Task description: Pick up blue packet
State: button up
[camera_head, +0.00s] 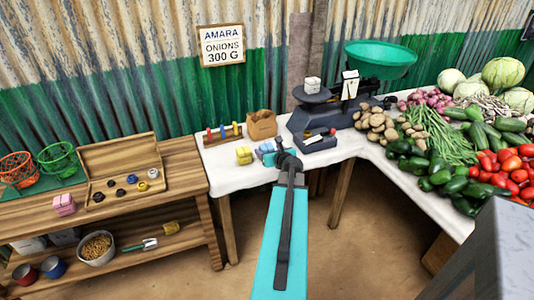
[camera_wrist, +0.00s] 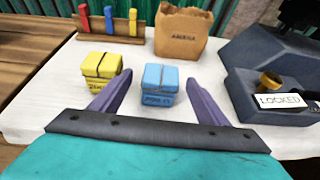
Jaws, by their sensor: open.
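The blue packet (camera_wrist: 159,85) stands on the white-covered table in the wrist view, a small light-blue block with a dark band. My gripper (camera_wrist: 158,95) is open, with one purple finger on each side and the packet between or just beyond the fingertips. No contact with the packet is visible. In the head view my gripper (camera_head: 280,154) reaches over the table's front edge and partly hides the blue packet (camera_head: 266,147). A yellow packet (camera_wrist: 101,70) stands just left of the left finger.
A brown paper bag (camera_wrist: 182,33) and a rack of coloured pegs (camera_wrist: 110,27) stand behind. A dark scale base (camera_wrist: 265,70) with a "LOCKED" tag is at the right. Vegetables (camera_head: 450,145) cover the right-hand table. White cloth (camera_wrist: 40,110) is clear at the left.

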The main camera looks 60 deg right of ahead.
aim_at(264, 147)
jog(key=shift+x, duration=0.95)
jog(key=shift+w+d, duration=0.1)
jog(key=shift+p+x, duration=0.45)
jog(key=shift+x, duration=2)
jog(key=shift+f, duration=0.1)
jog(key=c, duration=1.2)
